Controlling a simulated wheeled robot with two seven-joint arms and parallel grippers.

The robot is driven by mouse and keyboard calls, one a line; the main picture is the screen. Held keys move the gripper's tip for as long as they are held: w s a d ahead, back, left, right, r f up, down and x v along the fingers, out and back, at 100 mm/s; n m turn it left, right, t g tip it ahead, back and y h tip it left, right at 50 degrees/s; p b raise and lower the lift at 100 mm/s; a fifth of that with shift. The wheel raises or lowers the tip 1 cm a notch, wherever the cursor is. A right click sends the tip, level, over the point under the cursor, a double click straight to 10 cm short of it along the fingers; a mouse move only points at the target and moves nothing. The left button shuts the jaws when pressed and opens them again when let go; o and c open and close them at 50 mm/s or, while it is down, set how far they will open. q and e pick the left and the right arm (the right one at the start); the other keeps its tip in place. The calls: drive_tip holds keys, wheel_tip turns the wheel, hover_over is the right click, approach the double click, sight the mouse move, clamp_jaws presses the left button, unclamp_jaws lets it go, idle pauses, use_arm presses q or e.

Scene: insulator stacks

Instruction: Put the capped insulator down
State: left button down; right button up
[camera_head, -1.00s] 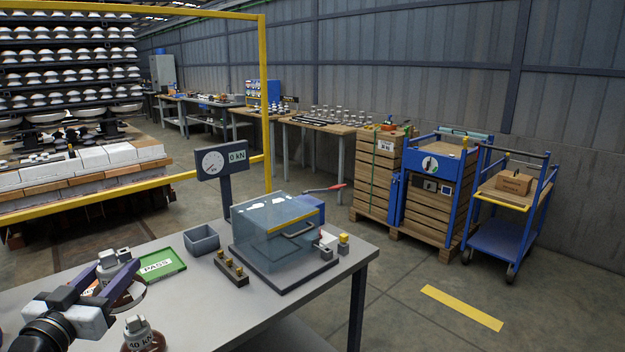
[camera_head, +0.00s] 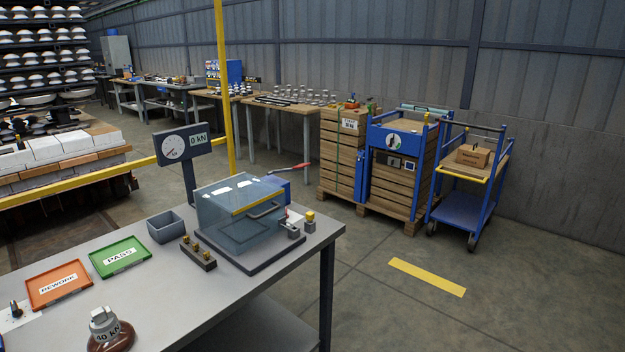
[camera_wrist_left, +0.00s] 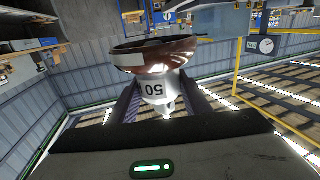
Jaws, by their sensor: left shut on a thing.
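In the left wrist view my left gripper (camera_wrist_left: 158,98) is shut on an insulator with a brown disc (camera_wrist_left: 165,56) and a pale metal cap marked 50. The fingers lie on either side of the cap. My left gripper is out of the head view, so the held insulator's place over the table cannot be told. A second insulator (camera_head: 108,332), brown with a grey cap marked 40 kN, stands at the table's near edge. Behind it lie an orange REWORK tray (camera_head: 45,297) and a green PASS tray (camera_head: 101,270), both empty. My right gripper is not in view.
On the grey table (camera_head: 195,300) stand a grey bin (camera_head: 166,229), a small block with brass pegs (camera_head: 203,258), a clear-covered box (camera_head: 238,222) and a gauge reading 0 kN (camera_head: 182,147). The table's near middle is clear. A small dark-topped item stands left of the REWORK tray.

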use_arm(q)
drive_tip(key=shift+s+d+r+n+t+y, duration=0.35)
drive_tip(key=shift+s+d+r+n+y, duration=0.2)
drive_tip(key=shift+r+n+y, duration=0.15)
drive_tip(key=shift+s+d+r+n+t+y, duration=0.4)
drive_tip(key=shift+s+r+n+y, duration=0.15)
drive_tip(key=shift+y, duration=0.25)
drive_tip(key=shift+w+a+r+n+t+y, duration=0.1)
drive_tip(key=shift+w+a+r+n+y, duration=0.1)
drive_tip(key=shift+a+n+y, duration=0.45)
drive_tip(key=shift+w+a+r+n+t+y, duration=0.1)
drive_tip(key=shift+w+r+n+y, duration=0.15)
drive_tip(key=shift+y, duration=0.7)
drive_tip(key=shift+w+a+r+n+t+y, duration=0.1)
drive_tip(key=shift+w+a+r+n+y, duration=0.1)
drive_tip(key=shift+a+n+y, duration=0.45)
drive_tip(key=shift+d, duration=0.25)
